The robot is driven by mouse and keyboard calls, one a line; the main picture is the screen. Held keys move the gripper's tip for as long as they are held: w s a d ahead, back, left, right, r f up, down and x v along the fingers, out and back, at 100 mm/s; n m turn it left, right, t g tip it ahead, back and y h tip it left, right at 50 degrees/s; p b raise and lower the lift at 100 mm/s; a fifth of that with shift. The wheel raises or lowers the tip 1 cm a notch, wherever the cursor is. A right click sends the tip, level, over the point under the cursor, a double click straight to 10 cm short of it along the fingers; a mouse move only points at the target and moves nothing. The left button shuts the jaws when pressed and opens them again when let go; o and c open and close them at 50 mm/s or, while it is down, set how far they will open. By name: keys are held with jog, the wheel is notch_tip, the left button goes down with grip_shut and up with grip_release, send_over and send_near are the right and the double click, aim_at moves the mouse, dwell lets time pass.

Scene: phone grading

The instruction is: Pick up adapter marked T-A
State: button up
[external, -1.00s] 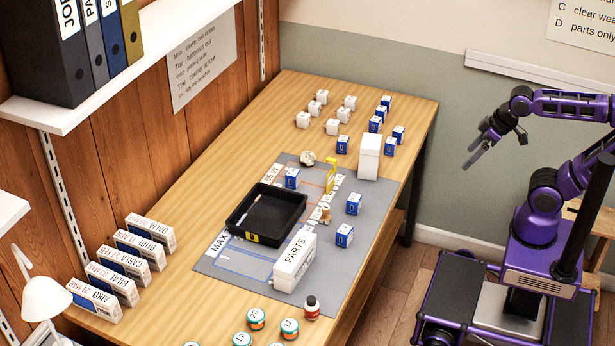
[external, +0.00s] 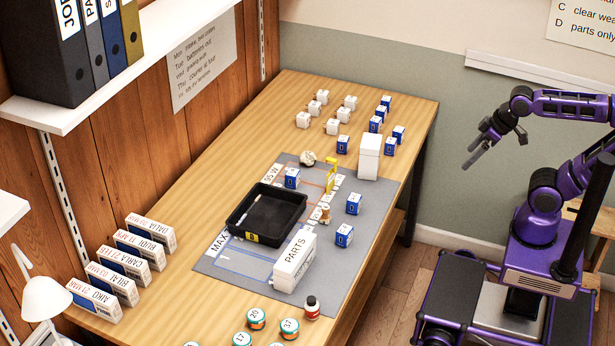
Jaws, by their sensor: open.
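White adapters (external: 332,126) stand in a loose group at the far end of the wooden table. Several blue-and-white boxes (external: 376,124) stand to their right, and more blue boxes (external: 353,204) stand on the grey mat (external: 340,270). No T-A mark is readable on any of them from here. My gripper (external: 478,154) is open and empty. It hangs in the air to the right of the table, clear of everything on it.
A black tray (external: 238,240) and a white PARTS box (external: 306,235) sit on the mat. A tall white container (external: 370,142) stands at its far edge. Labelled phone boxes (external: 112,284) line the left side. Small jars (external: 290,325) and a bottle (external: 312,307) stand in front.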

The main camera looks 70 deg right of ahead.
jog(key=shift+c, duration=0.8)
